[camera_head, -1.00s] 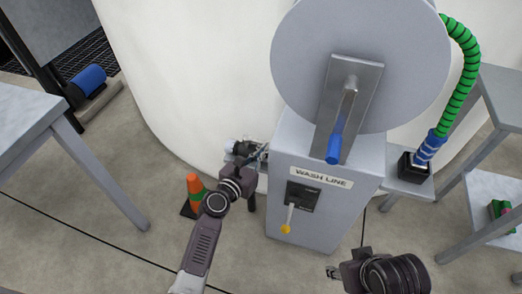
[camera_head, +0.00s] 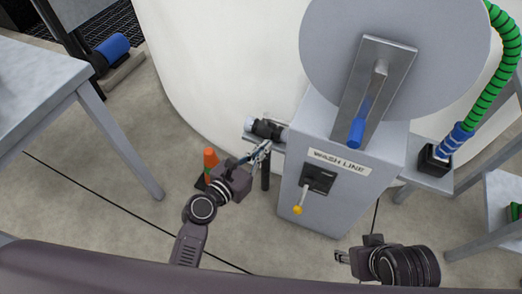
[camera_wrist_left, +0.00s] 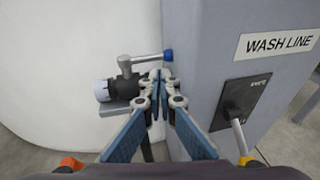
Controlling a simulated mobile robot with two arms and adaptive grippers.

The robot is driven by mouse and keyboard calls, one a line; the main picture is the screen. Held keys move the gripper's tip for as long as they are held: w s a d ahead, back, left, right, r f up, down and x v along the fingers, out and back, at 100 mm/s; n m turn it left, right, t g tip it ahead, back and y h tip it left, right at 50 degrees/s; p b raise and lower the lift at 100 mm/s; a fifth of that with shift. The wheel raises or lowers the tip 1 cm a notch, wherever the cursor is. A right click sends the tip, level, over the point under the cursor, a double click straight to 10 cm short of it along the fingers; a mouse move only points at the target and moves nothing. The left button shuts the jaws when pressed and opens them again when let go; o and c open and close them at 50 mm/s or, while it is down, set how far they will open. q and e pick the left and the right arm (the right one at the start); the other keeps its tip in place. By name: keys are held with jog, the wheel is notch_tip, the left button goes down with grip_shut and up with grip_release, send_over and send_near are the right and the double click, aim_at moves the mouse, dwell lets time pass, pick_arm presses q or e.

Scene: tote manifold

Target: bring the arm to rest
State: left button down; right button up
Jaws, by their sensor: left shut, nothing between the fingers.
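My left gripper (camera_head: 264,148) is shut and empty. It is in front of the wash line cabinet (camera_head: 322,197), near a side pipe valve (camera_head: 266,130). In the left wrist view, the closed fingertips (camera_wrist_left: 161,76) overlap part of the valve's black body (camera_wrist_left: 125,91). A grey lever with a blue end (camera_wrist_left: 168,55) rises above them. I cannot tell whether the fingers touch the valve. My right gripper (camera_head: 342,256) hangs at the lower right over the floor, apart from the cabinet. Its fingers are too small to judge.
The cabinet front has a yellow-tipped switch lever (camera_head: 298,209). A grey table (camera_head: 45,75) is at left, and a green hose (camera_head: 487,85) at right. Floor lies open at lower left.

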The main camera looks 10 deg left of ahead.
pick_arm(q)
jog(key=shift+v, duration=0.8)
jog(key=shift+d, duration=0.1)
